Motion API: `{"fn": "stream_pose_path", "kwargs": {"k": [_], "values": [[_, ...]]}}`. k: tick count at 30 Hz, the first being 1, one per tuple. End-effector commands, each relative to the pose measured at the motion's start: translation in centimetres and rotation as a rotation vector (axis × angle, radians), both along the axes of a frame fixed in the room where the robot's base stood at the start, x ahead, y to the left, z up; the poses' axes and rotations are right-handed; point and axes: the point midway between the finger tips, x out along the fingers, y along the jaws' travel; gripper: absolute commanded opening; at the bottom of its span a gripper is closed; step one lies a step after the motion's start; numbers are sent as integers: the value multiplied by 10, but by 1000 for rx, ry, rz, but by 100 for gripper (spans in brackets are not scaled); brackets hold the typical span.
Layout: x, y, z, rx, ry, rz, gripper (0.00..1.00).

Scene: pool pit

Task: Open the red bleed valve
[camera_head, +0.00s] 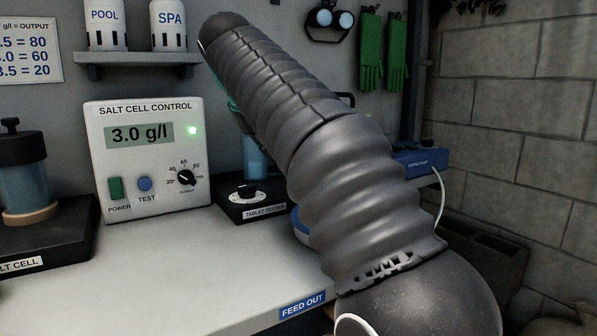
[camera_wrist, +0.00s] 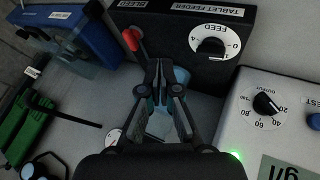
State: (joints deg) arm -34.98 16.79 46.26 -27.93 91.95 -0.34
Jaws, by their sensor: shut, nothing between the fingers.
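The red bleed valve shows in the wrist view as a small red handle (camera_wrist: 130,39) on a dark stem, beside the black tablet feeder base (camera_wrist: 190,62). My gripper (camera_wrist: 158,68) is shut and empty in the wrist view. Its fingertips are a little below and right of the red handle in the picture; I cannot tell whether they touch its stem. The feeder's blue-tinted clear body (camera_wrist: 160,122) is partly hidden behind the fingers. In the head view, my arm hides the red valve and my gripper, while part of the tablet feeder (camera_head: 250,200) shows.
The salt cell control box (camera_head: 150,155) stands left of the feeder, its green light lit. A blue dosing pump (camera_head: 420,162) is at the right. A shelf (camera_head: 140,60) with white bottles hangs above. The front of the white bench (camera_head: 190,270) is clear.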

Motion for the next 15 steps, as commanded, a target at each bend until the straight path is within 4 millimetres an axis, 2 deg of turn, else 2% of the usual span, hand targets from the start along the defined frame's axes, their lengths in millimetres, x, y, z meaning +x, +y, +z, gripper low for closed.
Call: {"fn": "stream_pose_path", "kwargs": {"k": [7, 15], "values": [[11, 0, -6, -6, -5, -10, 0], [37, -11, -45, -6, -3, -15, 0]]}}
